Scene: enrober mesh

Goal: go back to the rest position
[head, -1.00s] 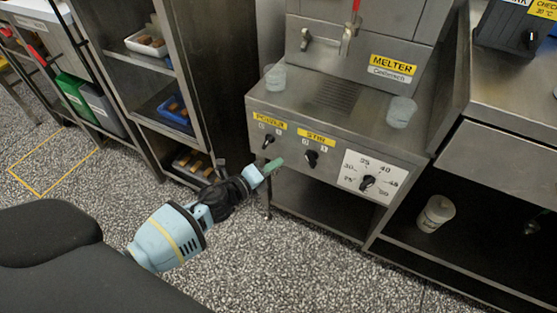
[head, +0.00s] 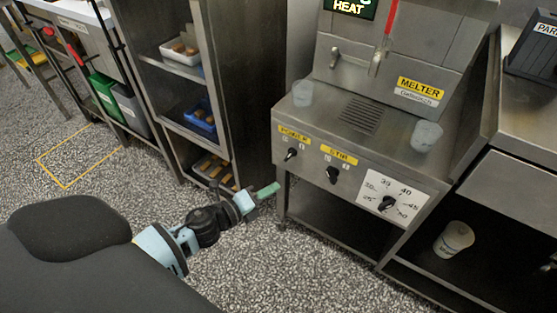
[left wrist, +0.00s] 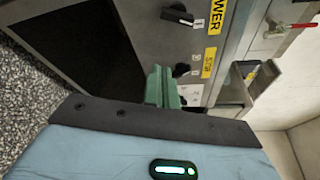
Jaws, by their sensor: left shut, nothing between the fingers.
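My left gripper (head: 268,190) is shut and empty, its green fingers together. In the head view it is left of the melter (head: 345,125), low beside its front panel, and looks apart from it. In the left wrist view the shut fingers (left wrist: 161,87) point toward the melter's panel, with the power and stir knobs close by. The panel carries a power knob (head: 291,154), a stir knob (head: 333,175) and a temperature dial (head: 388,203). A lit display reading HEAT (head: 349,7) is above. My right gripper is not in view.
Clear cups (head: 303,93) and (head: 426,136) stand on the melter's top. A steel shelf rack (head: 235,80) with trays stands to the left. A white tub (head: 454,239) sits on the lower shelf at the right. Speckled floor (head: 290,270) is open in front.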

